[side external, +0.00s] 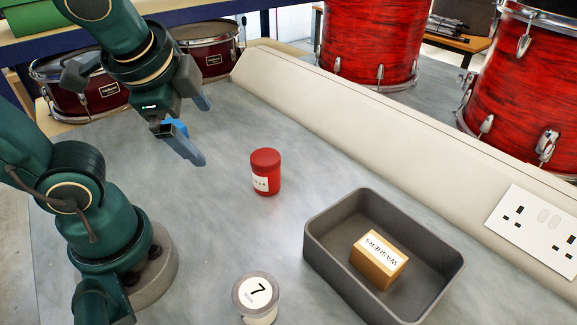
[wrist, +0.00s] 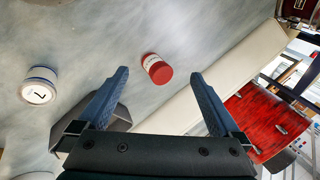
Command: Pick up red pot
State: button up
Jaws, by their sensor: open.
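The red pot (side external: 265,171) is a small red cylinder with a red lid and a white label. It stands upright on the grey bench near the middle in the side external view. It also shows in the wrist view (wrist: 157,69), beyond and between my fingertips. My gripper (side external: 202,132) is open and empty, up and to the left of the pot in the side external view, apart from it. Its two blue fingers are spread wide in the wrist view (wrist: 160,75).
A grey tray (side external: 325,262) holding a washers box (side external: 379,260) stands right of the pot. A white pot marked 7 (side external: 256,297) stands at the front. A pale trunking with a socket plate (side external: 536,226) runs along the back right. Red drums (side external: 373,45) stand behind it. Bench around the pot is clear.

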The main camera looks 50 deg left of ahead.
jog(key=w+a+m+t+y, duration=0.2)
jog(key=w+a+m+y, duration=0.15)
jog(key=m, duration=0.65)
notch_tip(320, 180, up, 3)
jog(key=m+t, duration=0.5)
jog(key=m, duration=0.7)
send_over(261, 179)
jog(key=w, duration=0.1)
jog(key=shift+y, duration=0.25)
jog(key=f, duration=1.9)
jog(key=shift+a+f, duration=0.15)
jog(key=shift+a, duration=0.15)
jog(key=shift+x, duration=2.55)
jog(key=shift+s+f, duration=0.1)
jog(key=c, duration=1.5)
